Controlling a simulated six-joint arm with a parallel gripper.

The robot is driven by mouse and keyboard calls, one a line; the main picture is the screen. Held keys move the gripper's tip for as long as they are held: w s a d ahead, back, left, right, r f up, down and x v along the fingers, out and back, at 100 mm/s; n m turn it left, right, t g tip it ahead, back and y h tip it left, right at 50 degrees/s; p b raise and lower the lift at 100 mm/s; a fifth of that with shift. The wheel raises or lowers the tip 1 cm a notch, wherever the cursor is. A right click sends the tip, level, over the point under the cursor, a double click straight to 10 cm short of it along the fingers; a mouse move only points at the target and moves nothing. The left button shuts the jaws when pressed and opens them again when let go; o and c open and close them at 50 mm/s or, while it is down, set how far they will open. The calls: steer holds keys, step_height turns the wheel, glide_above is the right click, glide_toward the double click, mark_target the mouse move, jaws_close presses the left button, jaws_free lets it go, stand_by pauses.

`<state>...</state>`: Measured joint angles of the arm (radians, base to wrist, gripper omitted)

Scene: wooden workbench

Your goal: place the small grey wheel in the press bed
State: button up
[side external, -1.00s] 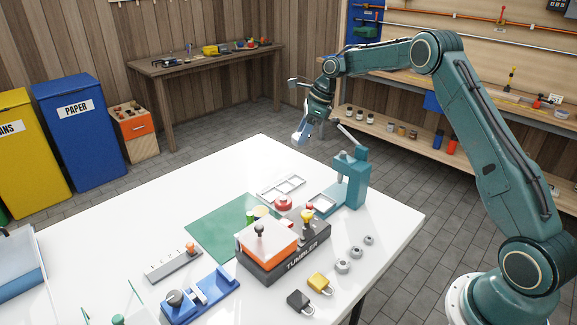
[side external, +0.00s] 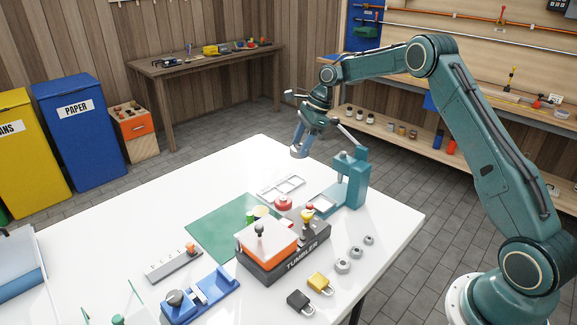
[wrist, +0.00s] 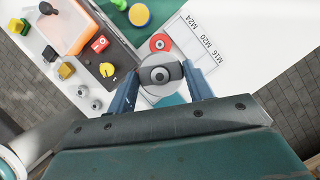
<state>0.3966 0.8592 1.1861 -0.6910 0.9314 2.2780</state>
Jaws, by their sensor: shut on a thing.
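My gripper (side external: 302,143) hangs above the far right part of the white table, higher than the teal press (side external: 350,180) and to its left in the side view. It is shut on the small grey wheel (side external: 297,153), a pale grey disc. In the wrist view the wheel and gripper hide most of the press.
A red button (side external: 283,203) and a tray marked M16, M20, M24 (side external: 281,187) stand near the press. The tumbler box (side external: 270,249), several grey nuts (side external: 343,267), padlocks (side external: 319,282) and a green mat (side external: 214,228) lie nearer the front.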

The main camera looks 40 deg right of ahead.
mark_target(325, 204)
steer(key=s+a+f+n+g, duration=0.2)
steer(key=s+a+n, duration=0.1)
steer(key=n, duration=0.3)
steer(key=s+a+f+n+g+h, duration=0.1)
steer(key=s+a+f+n+g, duration=0.1)
steer(key=s+n, duration=0.3)
steer(key=s+a+f+n+g, duration=0.2)
steer(key=s+a+f+n, duration=0.1)
steer(key=n, duration=0.4)
steer(key=shift+s+a+f+h, duration=0.1)
steer(key=shift+s+a+h, duration=0.15)
steer(key=shift+a, duration=0.3)
steer(key=shift+s+a+f+h, duration=0.15)
steer(key=shift+s+a, duration=0.1)
steer(key=shift+a, duration=0.3)
steer(key=n, duration=0.1)
steer(key=s+n+h, duration=0.1)
steer(key=n, duration=0.1)
steer(key=shift+s+f+g, duration=0.2)
steer(key=shift+s+g, duration=0.1)
steer(key=shift+s+d+f+n+h, duration=0.15)
steer(key=shift+d+n+h, duration=0.3)
steer(key=shift+n, duration=0.55)
steer(key=shift+w+d+n+h, duration=0.25)
steer(key=shift+d+n, duration=0.35)
steer(key=w+d+n+h, duration=0.1)
steer(key=w+d+n, duration=0.3)
steer(key=w+d, duration=0.3)
steer(key=shift+d, duration=1.7)
steer(key=shift+f, duration=3.85)
